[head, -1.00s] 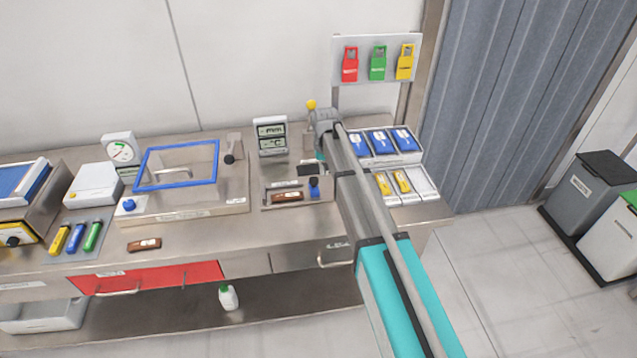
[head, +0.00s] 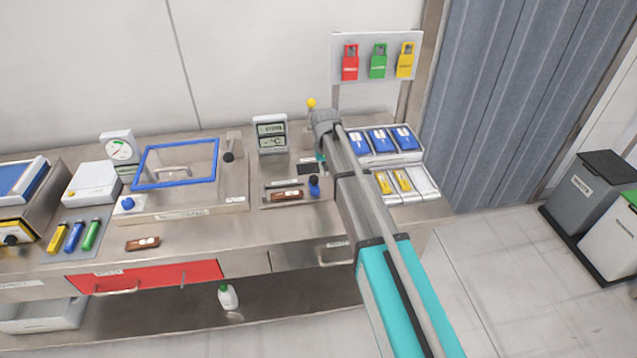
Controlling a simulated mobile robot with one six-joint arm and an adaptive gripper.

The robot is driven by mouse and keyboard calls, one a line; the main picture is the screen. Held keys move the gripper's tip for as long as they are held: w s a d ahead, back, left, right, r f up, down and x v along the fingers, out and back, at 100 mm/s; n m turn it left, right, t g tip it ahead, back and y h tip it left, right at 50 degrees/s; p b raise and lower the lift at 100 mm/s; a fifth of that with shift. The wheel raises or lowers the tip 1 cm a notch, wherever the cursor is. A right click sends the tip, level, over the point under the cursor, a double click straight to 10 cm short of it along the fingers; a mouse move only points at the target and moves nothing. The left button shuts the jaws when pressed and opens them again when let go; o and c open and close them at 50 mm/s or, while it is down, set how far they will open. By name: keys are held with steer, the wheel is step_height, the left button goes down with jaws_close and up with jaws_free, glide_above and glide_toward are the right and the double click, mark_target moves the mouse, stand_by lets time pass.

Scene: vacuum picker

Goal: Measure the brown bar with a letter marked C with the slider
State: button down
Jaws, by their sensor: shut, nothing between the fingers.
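A brown bar (head: 287,195) with a white label lies in the metal measuring fixture (head: 264,203) in the middle of the bench. Its letter is too small to read. A grey strip (head: 281,184) of the fixture lies just behind this bar. The slider's blue knob (head: 314,187) stands at the bar's right end. A second brown bar (head: 142,244) lies on the bench at the left front, its letter also unreadable. The upper display (head: 271,128) behind the fixture shows digits I cannot read. My arm reaches over the fixture's right side and hides my gripper's fingers.
A blue-framed glass box (head: 176,165) stands left of the fixture. Trays with blue packs (head: 380,141) and yellow items (head: 402,180) stand right of my arm. Three coloured tags (head: 378,61) hang on a board behind. Bare bench lies in front of the fixture.

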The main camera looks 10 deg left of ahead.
mark_target(314, 184)
steer(key=shift+f+b, duration=0.85)
steer(key=shift+f, duration=0.1)
steer(key=shift+s+a, duration=0.2)
steer(key=shift+a, duration=0.55)
steer(key=shift+s+a, duration=0.25)
steer(key=shift+a, duration=0.5)
steer(key=shift+s+a, duration=0.2)
steer(key=shift+a, duration=0.55)
stand_by(4.8)
